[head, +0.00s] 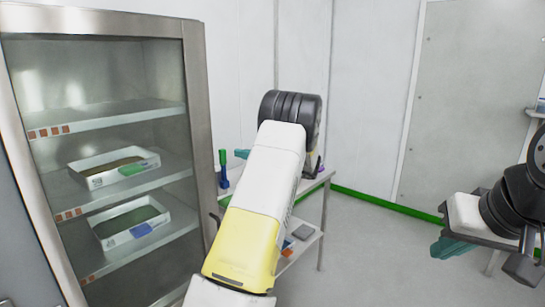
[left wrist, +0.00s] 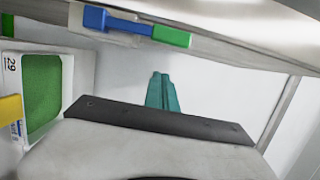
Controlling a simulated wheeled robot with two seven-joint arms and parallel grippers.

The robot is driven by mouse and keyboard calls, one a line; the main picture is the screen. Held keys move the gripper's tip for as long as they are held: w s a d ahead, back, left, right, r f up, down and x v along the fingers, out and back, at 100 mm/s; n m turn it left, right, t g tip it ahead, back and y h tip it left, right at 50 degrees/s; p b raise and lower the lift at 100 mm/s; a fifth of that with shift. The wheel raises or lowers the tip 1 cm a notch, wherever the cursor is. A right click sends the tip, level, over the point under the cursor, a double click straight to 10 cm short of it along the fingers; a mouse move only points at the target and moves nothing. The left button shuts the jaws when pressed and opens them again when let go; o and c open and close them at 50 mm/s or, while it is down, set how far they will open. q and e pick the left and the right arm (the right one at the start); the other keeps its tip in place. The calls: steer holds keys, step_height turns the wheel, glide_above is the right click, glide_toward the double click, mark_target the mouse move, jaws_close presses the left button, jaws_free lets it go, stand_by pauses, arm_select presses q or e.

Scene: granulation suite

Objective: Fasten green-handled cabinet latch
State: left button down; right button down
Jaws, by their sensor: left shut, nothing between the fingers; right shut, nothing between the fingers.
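The latch has a green handle (head: 222,157) above a blue part (head: 223,178), at the right edge of the steel-framed cabinet (head: 196,90). In the left wrist view the blue part (left wrist: 110,20) and the green handle (left wrist: 171,37) lie in line along a metal strip at the top. My left gripper (head: 241,153) is shut and empty, just right of the green handle in the head view. Its teal fingertips (left wrist: 163,78) point toward the green handle, with a gap showing between them. My left arm hides much of the area beside the latch. My right gripper (head: 448,248) is shut and empty, far right.
The cabinet's shelves hold a white tray with brown contents (head: 88,181) and a white tray with green contents (head: 101,238). A steel table (head: 316,182) with small items stands behind my left arm. The floor (head: 375,250) between the table and my right gripper is clear.

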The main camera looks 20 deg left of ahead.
arm_select(q)
steer(key=shift+s+a, duration=0.25)
steer(key=shift+s, duration=0.6)
steer(key=shift+s+a, duration=0.25)
steer(key=shift+s, duration=0.6)
steer(key=shift+s, duration=0.1)
